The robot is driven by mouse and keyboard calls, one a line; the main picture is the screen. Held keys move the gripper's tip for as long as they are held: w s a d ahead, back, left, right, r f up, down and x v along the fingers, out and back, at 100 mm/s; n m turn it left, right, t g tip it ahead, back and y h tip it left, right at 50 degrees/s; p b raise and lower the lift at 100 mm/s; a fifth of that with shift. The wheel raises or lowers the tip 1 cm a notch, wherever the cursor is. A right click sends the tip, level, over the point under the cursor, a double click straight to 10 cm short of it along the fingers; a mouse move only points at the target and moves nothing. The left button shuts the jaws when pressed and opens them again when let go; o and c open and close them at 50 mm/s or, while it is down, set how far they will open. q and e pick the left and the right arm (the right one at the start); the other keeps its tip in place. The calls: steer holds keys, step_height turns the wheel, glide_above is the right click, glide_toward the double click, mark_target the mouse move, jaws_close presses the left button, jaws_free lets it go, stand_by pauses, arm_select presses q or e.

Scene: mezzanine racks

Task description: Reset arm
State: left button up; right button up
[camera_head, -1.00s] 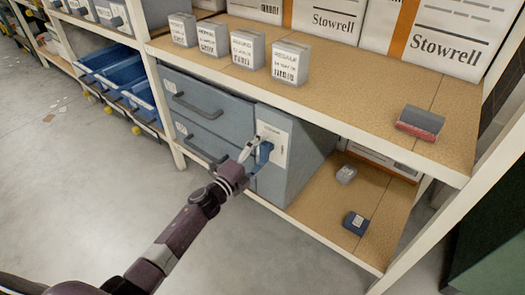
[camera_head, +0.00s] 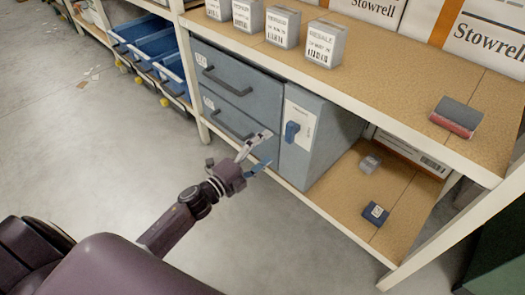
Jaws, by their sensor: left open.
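My left gripper (camera_head: 256,158) is open and empty, in the middle of the head view. It is in front of the grey drawer cabinet (camera_head: 235,106), low and to the left of the blue handle (camera_head: 291,131) on the cabinet's side panel (camera_head: 300,125). The gripper appears apart from the handle. My left arm (camera_head: 172,228) reaches in from the lower left. My right gripper is not in view.
The cabinet stands under a shelf board (camera_head: 390,100) with several grey labelled boxes (camera_head: 325,44) and a red-and-grey block (camera_head: 456,117). A small dark blue box (camera_head: 375,213) lies on the lower shelf (camera_head: 345,205). Blue bins (camera_head: 165,55) stand left. The floor (camera_head: 90,150) at left is mostly clear.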

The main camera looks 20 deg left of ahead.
arm_select(q)
steer(key=shift+s+a, duration=0.2)
steer(key=shift+s, duration=0.35)
